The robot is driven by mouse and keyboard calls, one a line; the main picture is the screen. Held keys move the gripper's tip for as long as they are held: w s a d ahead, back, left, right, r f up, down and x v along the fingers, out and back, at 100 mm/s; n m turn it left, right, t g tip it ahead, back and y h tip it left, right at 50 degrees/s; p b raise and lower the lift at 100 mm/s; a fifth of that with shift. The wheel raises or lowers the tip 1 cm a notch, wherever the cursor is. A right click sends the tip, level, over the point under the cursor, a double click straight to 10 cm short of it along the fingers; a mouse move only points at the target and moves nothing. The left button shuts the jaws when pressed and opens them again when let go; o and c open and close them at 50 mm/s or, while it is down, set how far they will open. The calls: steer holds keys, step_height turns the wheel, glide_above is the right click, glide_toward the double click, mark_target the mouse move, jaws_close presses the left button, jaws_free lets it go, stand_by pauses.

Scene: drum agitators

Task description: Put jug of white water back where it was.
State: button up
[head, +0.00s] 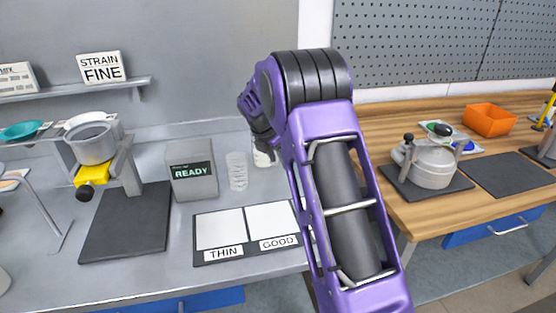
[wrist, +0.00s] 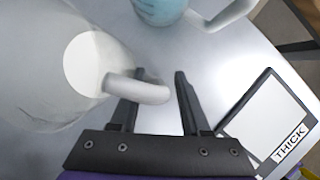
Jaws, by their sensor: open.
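In the wrist view, a large pale, greyish jug (wrist: 40,70) with a round white area fills the left side. I take it for the jug of white water. Its white handle (wrist: 140,90) reaches toward my gripper (wrist: 158,80). My gripper is open, with the handle's end between or just over the fingers; contact is not clear. A second jug (wrist: 160,10) with pale blue contents and a white handle is at the top.
A mat with white squares (head: 247,229) labelled THIN and GOOD lies on the grey bench; a THICK square (wrist: 262,118) shows in the wrist view. A clear ribbed cup (head: 237,171) stands beside the READY box (head: 191,172). A wooden bench (head: 450,208) is at right.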

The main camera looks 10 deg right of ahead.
steer(key=p+v, duration=0.1)
steer(key=v, duration=1.1)
steer(key=shift+w+r, duration=0.1)
steer(key=shift+r, duration=0.1)
